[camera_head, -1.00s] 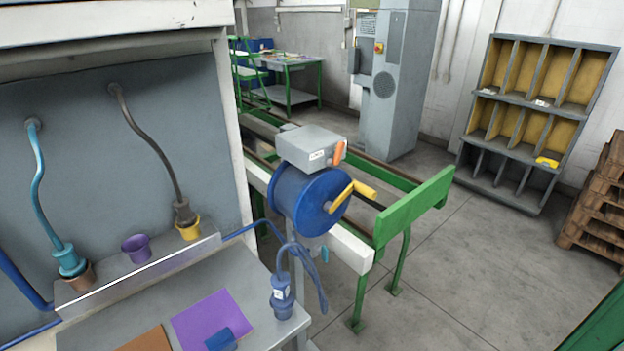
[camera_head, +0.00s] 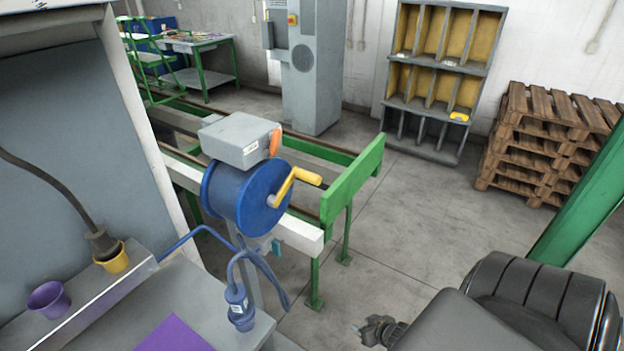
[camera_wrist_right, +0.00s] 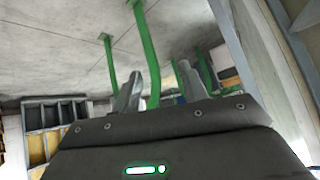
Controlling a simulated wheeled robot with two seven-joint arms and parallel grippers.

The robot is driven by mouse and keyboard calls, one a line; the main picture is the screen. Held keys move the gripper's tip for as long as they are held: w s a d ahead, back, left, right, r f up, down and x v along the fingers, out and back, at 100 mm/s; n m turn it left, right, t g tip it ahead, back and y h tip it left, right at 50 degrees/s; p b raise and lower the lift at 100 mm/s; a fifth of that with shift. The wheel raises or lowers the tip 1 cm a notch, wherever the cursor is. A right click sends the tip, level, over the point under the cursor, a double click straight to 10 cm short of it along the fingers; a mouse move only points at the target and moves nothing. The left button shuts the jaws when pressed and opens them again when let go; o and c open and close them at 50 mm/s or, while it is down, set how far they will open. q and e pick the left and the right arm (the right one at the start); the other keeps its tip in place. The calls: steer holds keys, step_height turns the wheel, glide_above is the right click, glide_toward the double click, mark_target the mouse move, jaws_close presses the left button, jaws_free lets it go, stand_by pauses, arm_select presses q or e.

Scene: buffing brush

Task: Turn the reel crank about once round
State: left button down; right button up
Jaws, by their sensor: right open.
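The blue reel (camera_head: 240,197) stands on a post beside the bench, under a grey box (camera_head: 240,139). Its yellow crank (camera_head: 293,184) is on the reel's right face, with the handle pointing right. My right gripper (camera_head: 374,330) is low in the head view, right of the reel and well apart from it. In the right wrist view its two fingers (camera_wrist_right: 158,92) stand apart with nothing between them. The reel and crank are not clearly seen in the wrist view. My left gripper is not in view.
A green and white rail frame (camera_head: 352,183) stands behind the reel. A green post (camera_head: 590,195) is at the right. Clear floor (camera_head: 420,220) lies between the reel and the pallets (camera_head: 545,140).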

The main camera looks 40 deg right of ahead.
mark_target(319, 179)
steer(key=w+d+r+t, duration=0.2)
steer(key=w+r, duration=0.1)
steer(key=r, duration=0.8)
steer(key=w+d+r+t+y, duration=0.15)
steer(key=w+r, duration=0.25)
steer(key=r, duration=0.6)
steer(key=w+d+r+t, duration=0.3)
steer(key=r, duration=0.8)
steer(key=s+a+r+n+t+y, duration=0.1)
steer(key=a+r+n+y, duration=0.3)
steer(key=r, duration=0.6)
steer(key=s+a+r+n+t+y, duration=0.1)
steer(key=a+r, duration=0.4)
steer(key=r, duration=0.5)
steer(key=p+x, duration=0.2)
steer(key=x, duration=0.7)
steer(key=shift+w, duration=0.35)
steer(key=shift+w+a, duration=0.3)
steer(key=shift+w, duration=0.3)
steer(key=shift+c, duration=0.4)
jaws_close()
